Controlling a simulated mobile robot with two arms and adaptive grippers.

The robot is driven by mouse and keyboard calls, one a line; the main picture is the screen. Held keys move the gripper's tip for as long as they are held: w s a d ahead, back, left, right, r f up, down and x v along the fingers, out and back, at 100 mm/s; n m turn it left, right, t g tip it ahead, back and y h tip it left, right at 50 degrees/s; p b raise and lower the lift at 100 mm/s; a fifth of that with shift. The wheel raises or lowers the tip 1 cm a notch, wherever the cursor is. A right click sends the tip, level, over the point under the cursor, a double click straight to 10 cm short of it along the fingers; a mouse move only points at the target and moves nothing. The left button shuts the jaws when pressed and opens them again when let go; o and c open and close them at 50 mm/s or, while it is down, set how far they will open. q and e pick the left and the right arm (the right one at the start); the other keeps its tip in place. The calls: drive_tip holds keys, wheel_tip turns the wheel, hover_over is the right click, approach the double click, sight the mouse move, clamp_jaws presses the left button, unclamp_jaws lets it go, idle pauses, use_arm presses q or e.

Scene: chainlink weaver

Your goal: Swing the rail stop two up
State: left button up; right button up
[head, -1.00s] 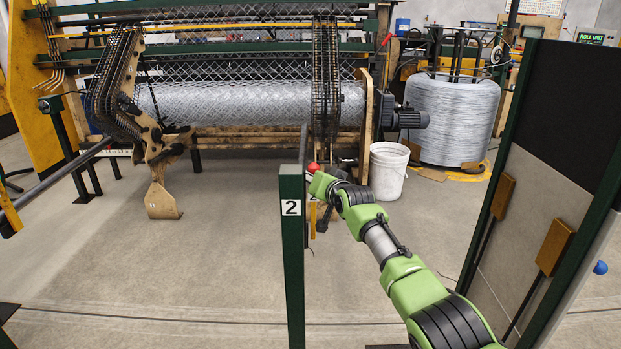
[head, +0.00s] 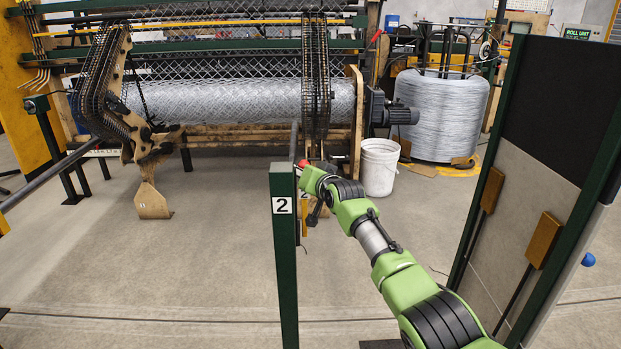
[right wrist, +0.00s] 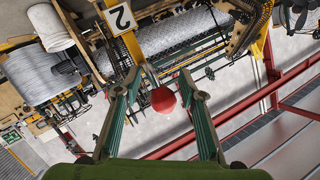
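The dark green post marked 2 (head: 283,240) stands upright in the middle of the head view. A red ball knob (head: 302,163) shows just right of its top, and a thin grey bar (head: 294,140) rises behind the top. My right gripper (head: 308,176) is at the knob, its fingers hard to make out there. In the right wrist view, my right gripper (right wrist: 162,80) is open. The red knob (right wrist: 163,99) lies between its spread fingers with a visible gap on both sides. The number 2 plate (right wrist: 119,18) shows beyond the fingertips. My left gripper is not in view.
A chain-link weaving machine with a mesh roll (head: 240,103) stands behind the post. A white bucket (head: 379,167) and a wire coil (head: 440,115) are at the back right. A tall dark-framed panel (head: 530,170) stands on the right. The floor left of the post is clear.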

drive_tip(key=v, duration=1.2)
drive_tip(key=shift+w+f, duration=0.1)
